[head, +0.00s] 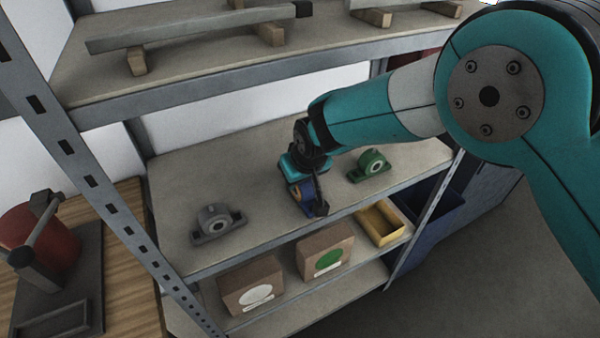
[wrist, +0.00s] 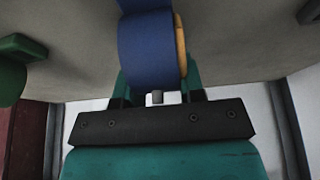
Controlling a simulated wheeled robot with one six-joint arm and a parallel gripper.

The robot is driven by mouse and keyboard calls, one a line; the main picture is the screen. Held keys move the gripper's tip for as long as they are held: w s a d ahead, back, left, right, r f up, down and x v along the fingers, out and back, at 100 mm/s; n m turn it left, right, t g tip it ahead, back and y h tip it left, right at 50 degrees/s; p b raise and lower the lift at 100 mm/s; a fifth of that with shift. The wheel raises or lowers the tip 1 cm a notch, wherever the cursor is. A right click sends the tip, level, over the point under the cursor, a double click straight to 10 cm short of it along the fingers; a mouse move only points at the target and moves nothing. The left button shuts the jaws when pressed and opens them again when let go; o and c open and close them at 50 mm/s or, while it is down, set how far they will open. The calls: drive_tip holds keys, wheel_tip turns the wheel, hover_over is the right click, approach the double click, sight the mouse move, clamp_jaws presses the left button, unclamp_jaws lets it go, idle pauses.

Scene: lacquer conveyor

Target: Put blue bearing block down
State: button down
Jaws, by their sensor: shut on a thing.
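The blue bearing block (head: 304,193) is between the fingers of my gripper (head: 308,200), at the middle shelf board between two other blocks. In the wrist view the blue block (wrist: 148,50) fills the space between the fingers of my gripper (wrist: 157,92), with a tan ring on its right side. My gripper is shut on it. The block is at or just above the board; I cannot tell if it touches. Its lower part is partly hidden by the gripper in the head view.
A grey bearing block (head: 215,222) stands left on the shelf board (head: 265,225), a green one (head: 370,165) right. An upper shelf (head: 190,75) with metal bars hangs above. The board is clear between blocks.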

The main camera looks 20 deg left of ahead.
sight(305, 183)
drive_tip(key=shift+f, duration=0.2)
drive_tip(key=c, duration=0.7)
unclamp_jaws()
drive_tip(key=shift+b+v, duration=1.15)
drive_tip(key=shift+v, duration=2.8)
